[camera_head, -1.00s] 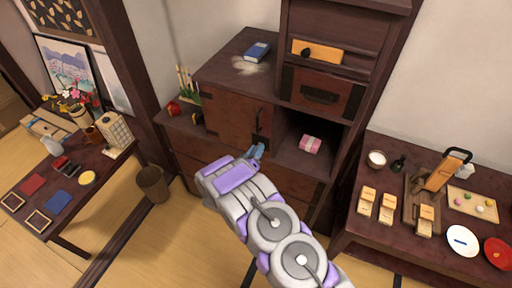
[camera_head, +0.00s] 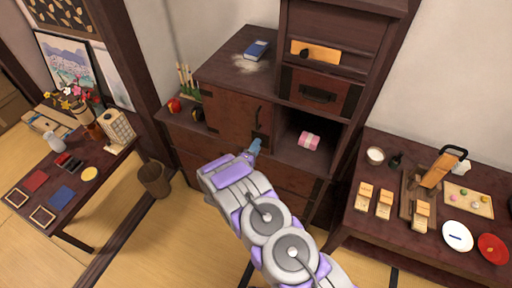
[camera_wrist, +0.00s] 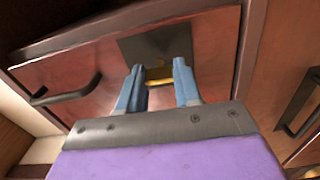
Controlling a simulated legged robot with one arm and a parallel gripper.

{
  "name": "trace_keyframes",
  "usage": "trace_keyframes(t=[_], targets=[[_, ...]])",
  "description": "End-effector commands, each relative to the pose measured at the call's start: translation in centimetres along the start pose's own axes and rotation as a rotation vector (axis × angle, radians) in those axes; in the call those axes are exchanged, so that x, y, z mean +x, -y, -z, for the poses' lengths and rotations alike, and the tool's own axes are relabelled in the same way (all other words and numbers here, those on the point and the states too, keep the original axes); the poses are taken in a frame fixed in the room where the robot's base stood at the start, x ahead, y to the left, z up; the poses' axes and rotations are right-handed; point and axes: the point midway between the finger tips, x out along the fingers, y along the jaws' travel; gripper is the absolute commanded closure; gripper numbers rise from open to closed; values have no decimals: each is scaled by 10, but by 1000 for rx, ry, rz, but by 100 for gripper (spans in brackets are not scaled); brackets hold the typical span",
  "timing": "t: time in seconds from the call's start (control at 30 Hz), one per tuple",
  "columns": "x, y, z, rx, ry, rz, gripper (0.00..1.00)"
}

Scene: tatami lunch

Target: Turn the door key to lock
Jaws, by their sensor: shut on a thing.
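The brass-coloured key (camera_wrist: 159,77) shows in the wrist view between my two blue fingers, in front of a dark square lock plate (camera_wrist: 150,46) on a red-brown panel. My gripper (camera_wrist: 159,84) is shut on the key. The fingers cover part of it, so its turn angle is hard to read. In the head view my gripper (camera_head: 254,147) is at the lower right corner of the cabinet door (camera_head: 228,122), which looks closed. The key is too small to make out there.
A dark handle (camera_wrist: 66,97) is left of my fingers, another (camera_wrist: 300,108) right. An open compartment (camera_head: 318,132) holding a pink-and-white bundle (camera_head: 308,140) is right of the door. Low tables stand left (camera_head: 108,163) and right (camera_head: 385,229). A bin (camera_head: 154,180) stands on the floor.

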Motion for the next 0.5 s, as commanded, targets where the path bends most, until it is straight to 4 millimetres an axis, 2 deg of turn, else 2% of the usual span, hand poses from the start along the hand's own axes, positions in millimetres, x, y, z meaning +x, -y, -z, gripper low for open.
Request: trace_keyframes(t=[0.5], targets=[[-1,3,3,-67,-8,5,96]])
